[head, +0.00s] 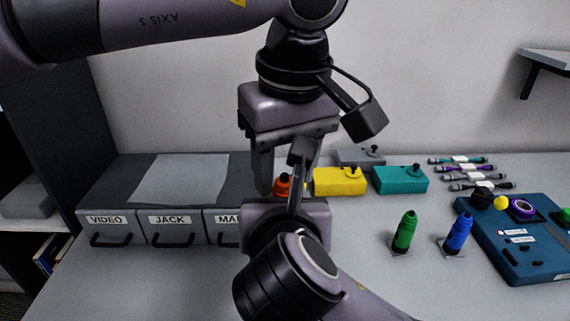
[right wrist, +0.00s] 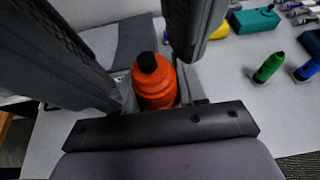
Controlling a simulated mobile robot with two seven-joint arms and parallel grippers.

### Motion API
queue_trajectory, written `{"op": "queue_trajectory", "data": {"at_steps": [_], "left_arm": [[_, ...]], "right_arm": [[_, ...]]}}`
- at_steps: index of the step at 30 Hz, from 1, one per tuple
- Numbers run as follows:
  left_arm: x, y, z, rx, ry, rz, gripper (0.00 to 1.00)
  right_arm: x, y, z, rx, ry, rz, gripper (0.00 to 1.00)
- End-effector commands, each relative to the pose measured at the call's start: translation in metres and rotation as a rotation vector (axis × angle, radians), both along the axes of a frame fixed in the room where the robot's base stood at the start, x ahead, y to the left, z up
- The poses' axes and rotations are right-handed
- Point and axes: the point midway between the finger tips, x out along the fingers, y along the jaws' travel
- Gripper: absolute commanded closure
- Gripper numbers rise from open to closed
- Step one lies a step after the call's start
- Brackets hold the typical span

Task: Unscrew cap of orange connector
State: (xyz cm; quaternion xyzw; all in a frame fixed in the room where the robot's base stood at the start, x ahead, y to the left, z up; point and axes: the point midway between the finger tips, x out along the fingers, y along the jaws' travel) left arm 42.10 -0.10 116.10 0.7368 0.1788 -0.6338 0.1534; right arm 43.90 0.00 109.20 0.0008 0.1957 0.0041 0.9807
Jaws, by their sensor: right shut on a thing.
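The orange connector (right wrist: 155,90) stands upright with a black cap (right wrist: 147,62) on top in the right wrist view. In the head view, the orange connector (head: 281,188) is partly hidden between my two grippers. My right gripper (right wrist: 157,98) is shut on its body from the near side. My left gripper (head: 281,178) points down from above, its fingers open on either side of the cap. In the right wrist view, gaps show between these fingers and the cap.
Drawers labelled VIDEO (head: 108,220) and JACK (head: 170,220) stand at left. Yellow (head: 340,182) and teal (head: 402,180) boxes sit behind at right. Green (head: 405,232) and blue (head: 458,232) connectors stand right, near a blue panel (head: 515,265). Several cables (head: 470,177) lie at the back.

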Motion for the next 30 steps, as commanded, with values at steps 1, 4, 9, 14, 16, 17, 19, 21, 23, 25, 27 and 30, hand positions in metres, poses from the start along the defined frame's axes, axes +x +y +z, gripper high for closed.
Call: {"op": "queue_trajectory", "data": {"at_steps": [1, 4, 9, 14, 16, 17, 19, 21, 23, 25, 27, 30], "left_arm": [[0.0, 0.0, 0.0, 0.0, 0.001, 0.0, 0.52], [0.0, 0.0, 0.0, -0.001, 0.0, 0.0, 0.52], [0.0, -0.001, 0.016, -0.003, -0.003, 0.001, 0.52], [0.0, -0.001, 0.037, -0.002, -0.001, 0.001, 0.52], [0.0, -0.001, 0.042, -0.002, 0.0, 0.0, 0.52], [0.0, -0.001, 0.043, -0.001, 0.0, 0.0, 0.52], [0.0, -0.001, 0.046, 0.0, 0.001, -0.001, 0.61], [0.0, -0.001, 0.05, -0.005, 0.004, 0.001, 0.61], [0.001, -0.002, 0.056, -0.01, 0.01, 0.001, 0.61], [0.003, -0.003, 0.067, -0.02, 0.025, 0.003, 0.61], [0.003, -0.003, 0.08, -0.03, 0.043, 0.004, 0.61], [0.004, -0.003, 0.096, -0.045, 0.076, 0.0, 0.61]], "right_arm": [[0.0, 0.0, 0.0, 0.0, -0.001, 0.0, 1.0], [0.0, 0.0, 0.0, 0.0, -0.001, 0.001, 1.0], [0.0, 0.0, 0.0, 0.0, -0.001, 0.001, 1.0], [0.0, 0.0, 0.0, 0.0, -0.001, 0.001, 1.0], [0.0, 0.0, 0.0, -0.001, -0.001, 0.001, 1.0], [0.0, 0.0, 0.0, -0.001, -0.001, 0.001, 1.0], [0.0, 0.0, 0.0, -0.001, -0.001, 0.001, 1.0], [0.0, 0.0, 0.0, 0.0, -0.001, 0.002, 1.0], [0.0, 0.0, 0.001, 0.001, -0.001, 0.002, 1.0], [0.0, 0.0, 0.001, 0.001, -0.001, 0.002, 1.0], [0.0, 0.0, 0.001, 0.001, -0.001, 0.002, 1.0], [0.0, 0.0, 0.0, 0.001, -0.001, 0.002, 1.0]]}}
